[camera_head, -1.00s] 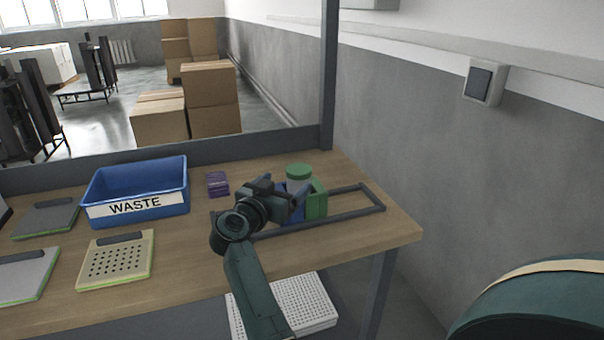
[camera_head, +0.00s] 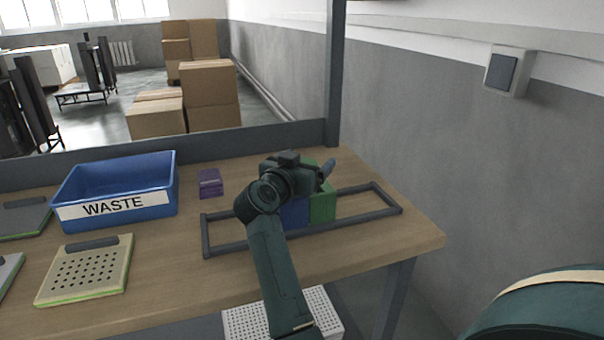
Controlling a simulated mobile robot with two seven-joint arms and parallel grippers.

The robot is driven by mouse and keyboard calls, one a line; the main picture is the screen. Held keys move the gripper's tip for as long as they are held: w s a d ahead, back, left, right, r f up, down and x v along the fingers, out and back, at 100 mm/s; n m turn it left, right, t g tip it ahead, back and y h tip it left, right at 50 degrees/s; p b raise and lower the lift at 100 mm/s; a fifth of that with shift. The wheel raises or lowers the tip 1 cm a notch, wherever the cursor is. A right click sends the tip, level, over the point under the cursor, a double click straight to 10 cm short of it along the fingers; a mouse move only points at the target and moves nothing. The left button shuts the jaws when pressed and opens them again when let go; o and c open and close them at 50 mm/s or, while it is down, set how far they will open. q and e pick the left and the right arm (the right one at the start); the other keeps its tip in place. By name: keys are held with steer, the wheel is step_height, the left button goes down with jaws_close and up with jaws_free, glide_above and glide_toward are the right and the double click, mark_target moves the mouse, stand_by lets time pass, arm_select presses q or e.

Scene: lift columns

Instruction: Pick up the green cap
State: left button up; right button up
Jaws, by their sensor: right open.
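The green cap is mostly hidden behind my right gripper (camera_head: 322,174); only a small green sliver (camera_head: 308,161) shows above the gripper. The container under the cap is hidden too. A green block (camera_head: 323,207) and a blue block (camera_head: 295,214) stand side by side just below the gripper, inside a dark frame on the table. My right gripper is open, at the height of the cap and in front of it. Whether its fingers are around the cap cannot be seen. My left gripper is not in view.
The dark rectangular frame (camera_head: 228,247) lies on the wooden table (camera_head: 180,270). A blue WASTE bin (camera_head: 115,205), a purple item (camera_head: 210,182) and a perforated plate (camera_head: 85,272) are to the left. A dark post (camera_head: 335,75) rises behind the table.

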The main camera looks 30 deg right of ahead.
steer(key=shift+r, duration=0.1)
steer(key=shift+c, duration=0.2)
steer(key=c, duration=1.2)
